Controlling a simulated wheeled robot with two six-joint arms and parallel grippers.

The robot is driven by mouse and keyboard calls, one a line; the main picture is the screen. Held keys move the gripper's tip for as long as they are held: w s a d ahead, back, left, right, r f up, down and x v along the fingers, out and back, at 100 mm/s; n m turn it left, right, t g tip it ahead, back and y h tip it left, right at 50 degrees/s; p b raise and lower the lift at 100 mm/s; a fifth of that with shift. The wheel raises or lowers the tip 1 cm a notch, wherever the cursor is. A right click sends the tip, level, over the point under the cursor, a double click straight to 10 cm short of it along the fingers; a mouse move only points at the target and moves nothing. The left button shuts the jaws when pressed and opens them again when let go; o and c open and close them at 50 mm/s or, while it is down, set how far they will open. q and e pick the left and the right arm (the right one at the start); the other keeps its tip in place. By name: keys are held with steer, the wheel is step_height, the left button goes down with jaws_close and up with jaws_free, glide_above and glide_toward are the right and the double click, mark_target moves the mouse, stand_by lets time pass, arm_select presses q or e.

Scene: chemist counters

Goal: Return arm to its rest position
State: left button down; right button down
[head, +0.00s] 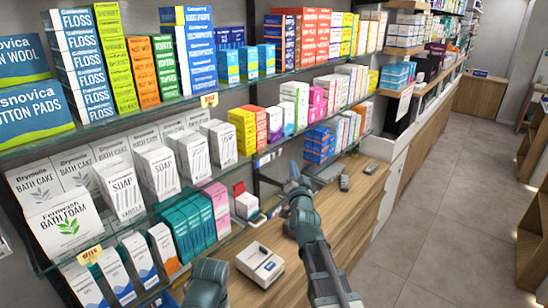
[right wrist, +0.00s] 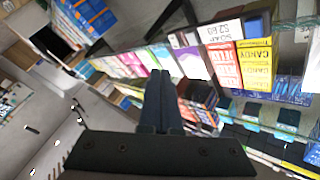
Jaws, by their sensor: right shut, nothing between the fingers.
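My right arm (head: 318,255) reaches up from the bottom of the head view over the wooden counter. Its gripper (head: 294,178) is above the counter, close to the front of the shelves. In the right wrist view the two dark fingers (right wrist: 161,98) lie together, with nothing between them. A teal part of my own body shows at the bottom of the head view, but no left gripper can be made out there.
Glass shelves (head: 150,108) full of boxes run along the left. The tiled floor (head: 455,220) to the right is clear.

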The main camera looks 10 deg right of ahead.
steer(key=s+a+f+n+g+y+b, duration=0.2)
steer(key=s+a+f+n+g+b, duration=0.15)
steer(key=s+a+f+g, duration=0.6)
steer(key=s+a+f+n+g+y+b, duration=0.1)
steer(key=s+a+f+n+y+b, duration=0.35)
steer(key=f, duration=1.05)
steer(key=s+a+f+n+g+h+b, duration=0.1)
steer(key=s+f+g, duration=0.3)
steer(key=s, duration=0.6)
steer(key=s+a+f+n+g+h+b, duration=0.2)
steer(key=s+f+n+g+h, duration=0.1)
steer(key=s+f, duration=0.4)
steer(key=s+g+h, duration=0.1)
steer(key=s+g, duration=0.1)
steer(key=s, duration=0.1)
steer(key=shift+f+n, duration=0.3)
steer(key=shift+a, duration=0.1)
stand_by(3.2)
